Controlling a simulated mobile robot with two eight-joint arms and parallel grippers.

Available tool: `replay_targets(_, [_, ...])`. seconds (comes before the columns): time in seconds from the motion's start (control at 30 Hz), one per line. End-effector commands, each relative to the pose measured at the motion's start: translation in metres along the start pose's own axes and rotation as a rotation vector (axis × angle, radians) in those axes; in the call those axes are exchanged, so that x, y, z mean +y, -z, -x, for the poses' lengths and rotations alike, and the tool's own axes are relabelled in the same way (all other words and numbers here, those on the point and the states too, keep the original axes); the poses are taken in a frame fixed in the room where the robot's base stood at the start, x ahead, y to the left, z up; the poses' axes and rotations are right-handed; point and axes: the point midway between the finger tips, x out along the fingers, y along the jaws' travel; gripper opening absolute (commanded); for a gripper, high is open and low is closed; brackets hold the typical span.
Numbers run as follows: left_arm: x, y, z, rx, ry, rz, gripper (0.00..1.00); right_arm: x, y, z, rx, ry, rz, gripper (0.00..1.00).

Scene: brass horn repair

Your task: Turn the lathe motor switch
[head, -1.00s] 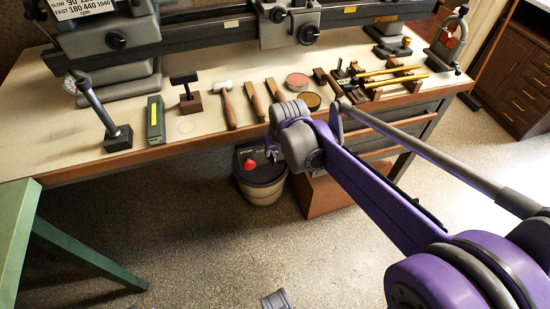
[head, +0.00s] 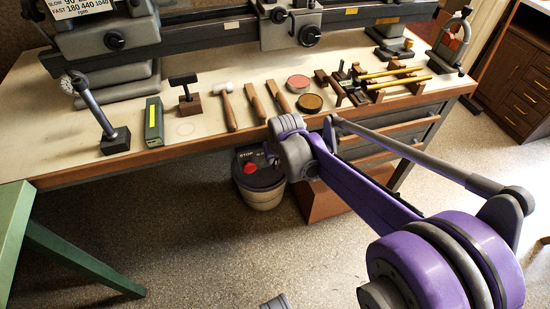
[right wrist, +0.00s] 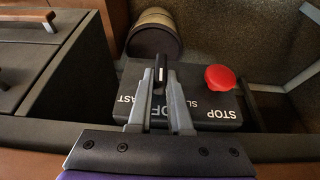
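The lathe motor switch box (right wrist: 195,100) is grey, with STOP, SLOW and FAST lettering and a red mushroom button (right wrist: 219,77). Its black knob (right wrist: 160,69) has a white line and stands between the fingertips of my right gripper (right wrist: 160,80) in the right wrist view. The fingers appear closed against both sides of the knob. In the head view the switch box (head: 260,176) sits below the bench's front edge, partly covered by my right wrist. My right gripper's fingers are mostly hidden there.
The bench (head: 70,160) bears the lathe (head: 230,38), a mallet (head: 226,105), files and tins. A beige drum (head: 264,199) stands below the switch box. Bench drawers (head: 395,135) are on the right and a green stand (head: 12,225) on the left. The floor in front is clear.

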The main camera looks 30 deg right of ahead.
Motion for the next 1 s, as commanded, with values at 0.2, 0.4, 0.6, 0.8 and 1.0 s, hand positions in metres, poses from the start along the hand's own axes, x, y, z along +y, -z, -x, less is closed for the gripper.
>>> replay_targets(0.2, [0.0,0.0,0.0,0.0,0.0,0.0,0.0,0.0,0.0,0.0,0.0,0.0,0.0,0.0])
replay_targets(0.4, [0.0,0.001,0.002,0.001,0.0,0.0,0.0,0.001,0.0,0.001,0.0,0.015,-0.008,0.0])
replay_targets(0.6, [0.0,0.002,0.007,0.003,0.0,0.0,0.0,0.004,0.001,0.001,0.001,0.089,-0.042,0.0])
replay_targets(0.8, [0.0,0.005,0.015,0.005,0.0,0.0,0.0,0.009,0.001,0.001,0.003,0.224,-0.099,0.0])
replay_targets(1.0, [0.0,0.006,0.018,0.007,0.0,0.0,0.0,0.012,0.0,-0.002,0.003,0.373,-0.16,0.0])
